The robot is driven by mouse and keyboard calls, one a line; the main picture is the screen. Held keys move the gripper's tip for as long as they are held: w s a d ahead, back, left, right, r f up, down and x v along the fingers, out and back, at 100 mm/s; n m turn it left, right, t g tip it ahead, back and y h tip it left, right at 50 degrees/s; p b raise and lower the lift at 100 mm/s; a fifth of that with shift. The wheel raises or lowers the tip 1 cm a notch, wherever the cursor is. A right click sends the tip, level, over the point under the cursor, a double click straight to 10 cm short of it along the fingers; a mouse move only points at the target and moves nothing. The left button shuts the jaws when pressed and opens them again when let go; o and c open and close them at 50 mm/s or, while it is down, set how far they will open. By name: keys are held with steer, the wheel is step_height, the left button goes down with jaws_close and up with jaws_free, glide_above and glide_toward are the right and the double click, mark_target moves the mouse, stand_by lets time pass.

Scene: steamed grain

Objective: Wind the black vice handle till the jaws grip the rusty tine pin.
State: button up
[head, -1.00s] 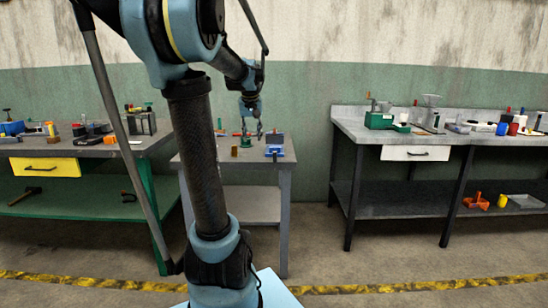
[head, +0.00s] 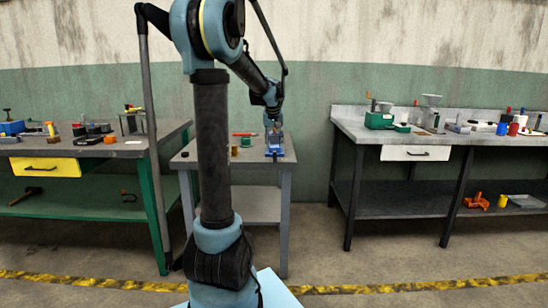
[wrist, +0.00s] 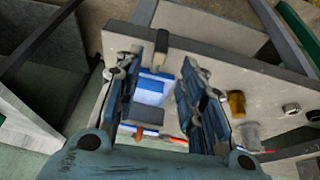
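The blue vice (head: 275,153) stands on the small grey table, near its right front. It also shows between my fingers in the wrist view (wrist: 151,88). My gripper (head: 272,128) is over the vice, pointing down. Its two fingers are spread apart in the wrist view (wrist: 160,68), with a clear gap. A short black bar (wrist: 161,45), which looks like the vice handle, shows at the vice's far end between the fingertips. I cannot tell whether a finger touches it. The rusty tine pin is not clearly made out, and whether the jaws touch it cannot be told.
The small grey table (head: 210,158) also holds an amber-brown block (head: 234,151), also in the wrist view (wrist: 236,103), and a green piece (head: 245,142). A dark round piece (wrist: 292,109) lies farther along. A green bench (head: 70,148) stands left, a grey bench (head: 440,140) right.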

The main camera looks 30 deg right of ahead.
mark_target(275, 152)
steer(key=x, duration=0.9)
steer(key=shift+c, duration=0.6)
jaws_close()
